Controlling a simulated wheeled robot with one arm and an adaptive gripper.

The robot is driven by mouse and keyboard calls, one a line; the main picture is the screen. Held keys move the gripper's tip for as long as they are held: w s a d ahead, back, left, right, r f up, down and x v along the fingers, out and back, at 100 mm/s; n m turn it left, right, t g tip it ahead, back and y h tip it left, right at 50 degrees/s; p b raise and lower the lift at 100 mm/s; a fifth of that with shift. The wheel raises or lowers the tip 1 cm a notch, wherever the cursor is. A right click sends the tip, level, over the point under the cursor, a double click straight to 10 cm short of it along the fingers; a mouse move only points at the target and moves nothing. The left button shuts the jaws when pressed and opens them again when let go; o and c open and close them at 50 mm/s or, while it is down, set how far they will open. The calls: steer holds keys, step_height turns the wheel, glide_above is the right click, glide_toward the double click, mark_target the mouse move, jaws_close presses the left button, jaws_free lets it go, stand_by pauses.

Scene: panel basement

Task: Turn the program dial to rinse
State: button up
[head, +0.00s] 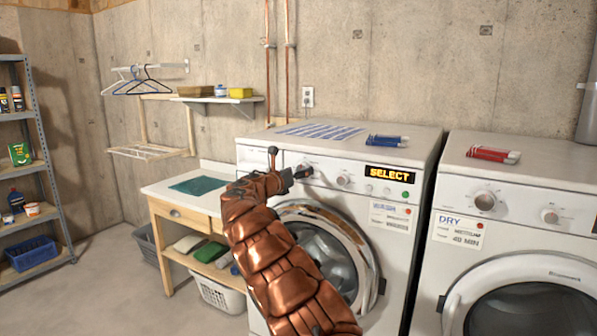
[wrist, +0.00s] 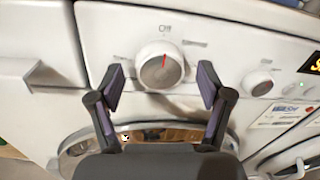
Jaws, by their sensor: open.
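The program dial (wrist: 160,68) is a round white knob with a grey face on the washer's front panel. Its red mark points up towards the label that reads "Off". Other printed labels beside it are too small to read. My gripper (wrist: 161,72) is open, with one dark finger to the left and one to the right of the dial. I cannot tell whether the tips touch it. In the head view my gripper (head: 291,177) is in front of the panel and partly hides the dial. The washer's display (head: 390,173) reads "SELECT".
A smaller knob (head: 343,181) is right of the dial, and a green button (head: 404,194) sits below the display. The washer's round door (head: 367,262) is below my gripper. A dryer (head: 517,230) stands at right, a table (head: 175,213) at left.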

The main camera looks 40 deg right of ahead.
steer(key=c, duration=1.2)
steer(key=shift+o, duration=0.2)
steer(key=m+b, duration=0.5)
steer(key=m, duration=0.2)
steer(key=m+t+y+b, duration=0.1)
steer(key=m+b, duration=0.5)
steer(key=m, duration=0.2)
steer(key=m+b, duration=0.6)
steer(key=m, duration=0.1)
steer(key=shift+s+d+m+t, duration=0.1)
steer(key=shift+s+m+t, duration=0.2)
steer(key=shift+t, duration=0.1)
steer(key=shift+m+b, duration=0.3)
steer(key=shift+m, duration=0.1)
steer(key=shift+w+f+m, duration=0.1)
steer(key=shift+m, duration=0.3)
